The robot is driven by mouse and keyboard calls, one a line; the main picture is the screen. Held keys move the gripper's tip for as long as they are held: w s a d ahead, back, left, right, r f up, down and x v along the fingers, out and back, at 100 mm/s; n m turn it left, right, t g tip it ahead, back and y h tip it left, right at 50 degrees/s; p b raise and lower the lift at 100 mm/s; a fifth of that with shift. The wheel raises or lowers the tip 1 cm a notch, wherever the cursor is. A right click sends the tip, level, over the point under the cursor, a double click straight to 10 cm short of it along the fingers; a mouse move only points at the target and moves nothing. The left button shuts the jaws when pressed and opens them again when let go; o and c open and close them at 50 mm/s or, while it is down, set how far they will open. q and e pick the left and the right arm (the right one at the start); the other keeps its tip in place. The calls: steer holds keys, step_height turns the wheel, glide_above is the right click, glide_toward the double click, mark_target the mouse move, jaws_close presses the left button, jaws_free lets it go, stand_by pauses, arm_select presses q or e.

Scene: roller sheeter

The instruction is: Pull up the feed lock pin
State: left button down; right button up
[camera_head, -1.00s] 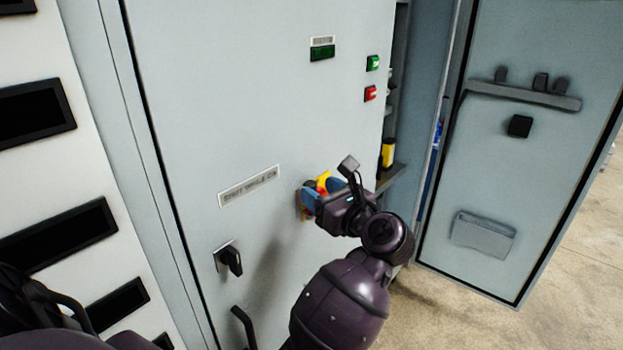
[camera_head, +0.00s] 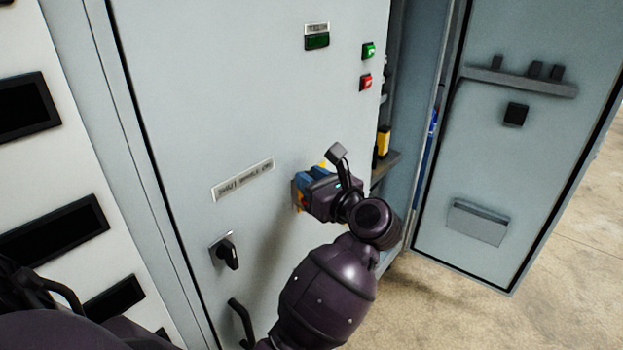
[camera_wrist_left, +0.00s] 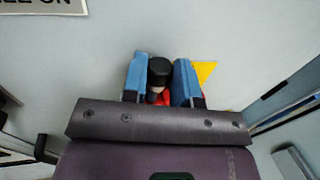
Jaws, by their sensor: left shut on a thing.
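The feed lock pin shows in the left wrist view as a black round knob (camera_wrist_left: 159,70) with red parts below it, on the light grey cabinet front. My left gripper (camera_head: 303,185) is at the cabinet front, right of a printed label strip. In the wrist view its two blue fingers (camera_wrist_left: 160,80) stand on either side of the black knob, shut on it. In the head view the gripper hides the knob, and only bits of yellow and red show around it. My right gripper is not in view.
A black rotary switch (camera_head: 229,253) is on the panel lower left of the gripper. Green (camera_head: 368,50) and red (camera_head: 365,83) buttons sit above right. An open cabinet door (camera_head: 490,150) stands at the right, beside an open shelf bay. Bare floor (camera_head: 420,310) lies below.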

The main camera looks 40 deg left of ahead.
arm_select(q)
step_height(320, 180, up, 5)
steer(key=shift+r+p, duration=0.15)
steer(key=shift+p, duration=0.5)
steer(key=shift+r, duration=0.3)
steer(key=c, duration=1.3)
jaws_free()
steer(key=o, duration=0.4)
steer(key=shift+f, duration=0.15)
